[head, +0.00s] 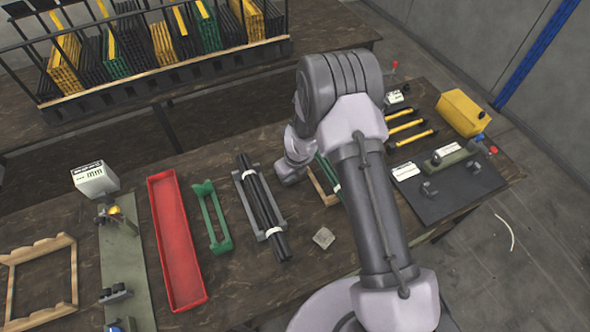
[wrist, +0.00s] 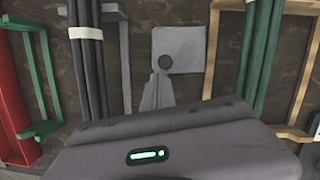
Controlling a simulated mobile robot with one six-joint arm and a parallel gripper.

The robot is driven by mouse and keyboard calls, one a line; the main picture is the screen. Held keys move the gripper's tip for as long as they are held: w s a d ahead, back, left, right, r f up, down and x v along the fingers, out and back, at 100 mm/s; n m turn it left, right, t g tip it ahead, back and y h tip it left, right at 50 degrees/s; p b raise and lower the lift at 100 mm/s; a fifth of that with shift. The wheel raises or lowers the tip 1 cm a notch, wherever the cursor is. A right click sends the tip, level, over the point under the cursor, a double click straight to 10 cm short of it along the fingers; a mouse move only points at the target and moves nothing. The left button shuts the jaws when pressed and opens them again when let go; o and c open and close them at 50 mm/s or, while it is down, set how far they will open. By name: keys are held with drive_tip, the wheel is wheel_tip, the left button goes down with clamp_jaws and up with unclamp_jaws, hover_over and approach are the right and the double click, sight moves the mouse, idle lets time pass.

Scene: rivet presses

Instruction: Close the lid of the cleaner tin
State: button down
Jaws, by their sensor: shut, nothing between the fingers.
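No tin with a clearly open lid can be made out. A small square grey piece (head: 323,237) lies on the bench below my wrist in the head view. It also shows in the wrist view (wrist: 187,48), but I cannot tell whether it is the cleaner tin. My gripper (wrist: 160,78) is shut and empty. Its narrow grey fingers show in front of the square piece in the wrist view, beside a dark round spot. I cannot tell whether they touch it. In the head view my arm hides part of the bench and the fingertips cannot be made out.
Black rods (head: 262,205) in a grey rack, a green rack (head: 211,216) and a red tray (head: 175,240) stand left. Green rods (wrist: 262,45) in a wooden frame (wrist: 302,95) are right of my gripper. A yellow container (head: 462,113) stands far right.

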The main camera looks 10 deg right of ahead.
drive_tip(key=shift+w+a+p, duration=0.1)
drive_tip(key=shift+a+p, duration=0.25)
drive_tip(key=shift+p, duration=0.1)
drive_tip(key=shift+w+a, duration=0.1)
idle(0.4)
